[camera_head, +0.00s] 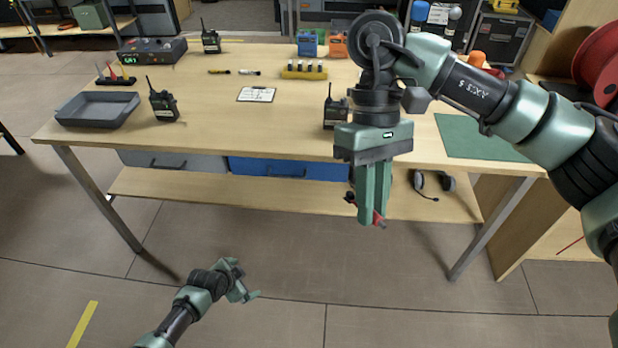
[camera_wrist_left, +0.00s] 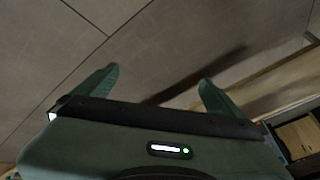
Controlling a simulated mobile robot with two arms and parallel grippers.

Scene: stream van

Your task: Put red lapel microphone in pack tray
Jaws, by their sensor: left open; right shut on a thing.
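My right gripper (camera_head: 374,214) is shut on a small red item, which looks like the red lapel microphone (camera_head: 379,219). Only its red end shows at the fingertips; the rest is hidden by the fingers. It hangs in front of the table's front edge, right of the middle. The grey pack tray (camera_head: 97,107) lies on the table's left end and looks empty. It is far to the left of my right gripper. My left gripper (camera_head: 246,285) is low over the floor in front of the table, open and empty. In the left wrist view its two fingers (camera_wrist_left: 155,88) are spread apart over bare floor.
A walkie-talkie (camera_head: 163,101) stands right beside the tray. Another (camera_head: 335,107) stands near my right gripper. A small rack (camera_head: 116,79) with red-tipped items is behind the tray. The front tabletop between the left radio and my right arm is clear.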

